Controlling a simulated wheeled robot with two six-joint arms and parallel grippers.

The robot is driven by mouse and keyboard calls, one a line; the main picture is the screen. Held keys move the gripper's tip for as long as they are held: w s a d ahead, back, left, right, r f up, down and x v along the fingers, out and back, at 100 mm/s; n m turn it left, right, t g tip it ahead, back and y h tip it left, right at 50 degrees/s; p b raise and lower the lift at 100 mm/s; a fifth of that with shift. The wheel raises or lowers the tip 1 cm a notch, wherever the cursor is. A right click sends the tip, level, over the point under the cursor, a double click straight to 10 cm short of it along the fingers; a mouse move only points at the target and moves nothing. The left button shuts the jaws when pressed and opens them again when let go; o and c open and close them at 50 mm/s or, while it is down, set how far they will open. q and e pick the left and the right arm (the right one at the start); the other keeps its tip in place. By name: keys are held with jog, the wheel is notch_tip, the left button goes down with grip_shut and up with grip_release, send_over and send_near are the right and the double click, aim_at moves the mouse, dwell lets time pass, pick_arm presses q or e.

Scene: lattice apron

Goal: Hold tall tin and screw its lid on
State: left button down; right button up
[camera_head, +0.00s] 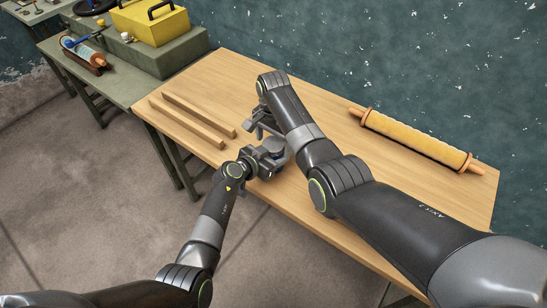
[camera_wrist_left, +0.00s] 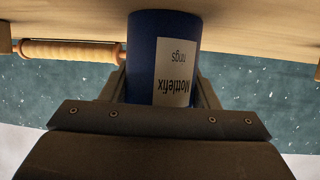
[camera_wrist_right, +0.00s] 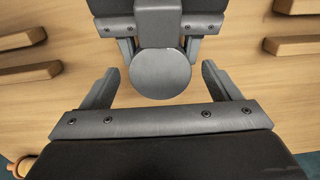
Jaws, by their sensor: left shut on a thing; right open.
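The tall tin (camera_wrist_left: 145,50) is dark blue with a cream label, upside down in the left wrist view. My left gripper (camera_wrist_left: 163,85) is shut around its sides and holds it at the table's front part; in the head view it shows (camera_head: 268,160) mostly in front of the tin. A round grey disc, seemingly the lid (camera_wrist_right: 160,76), lies over the tin's top in the right wrist view; whether it is seated cannot be told. My right gripper (camera_wrist_right: 158,82) is open, its fingers either side of the disc with gaps, not touching it.
Two wooden bars (camera_head: 187,124) lie left on the wooden table (camera_head: 310,110). A yellow roller with wooden handles (camera_head: 415,138) lies at the back right. A green bench (camera_head: 125,85) with a yellow box (camera_head: 150,22) adjoins on the left. Table between is clear.

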notch_tip(320, 180, up, 12)
dwell(0.5)
pick_arm(q)
jog(key=shift+c, duration=2.2)
grip_release()
jog(key=shift+a, duration=0.1)
jog(key=shift+s+a+r, duration=0.15)
jog(key=shift+s, duration=0.1)
jog(key=p+v, duration=0.3)
jog(key=v, duration=1.3)
jog(key=shift+s+a, duration=0.2)
jog(key=shift+a, duration=0.05)
pick_arm(e)
notch_tip(320, 180, up, 3)
jog(key=shift+r, duration=0.1)
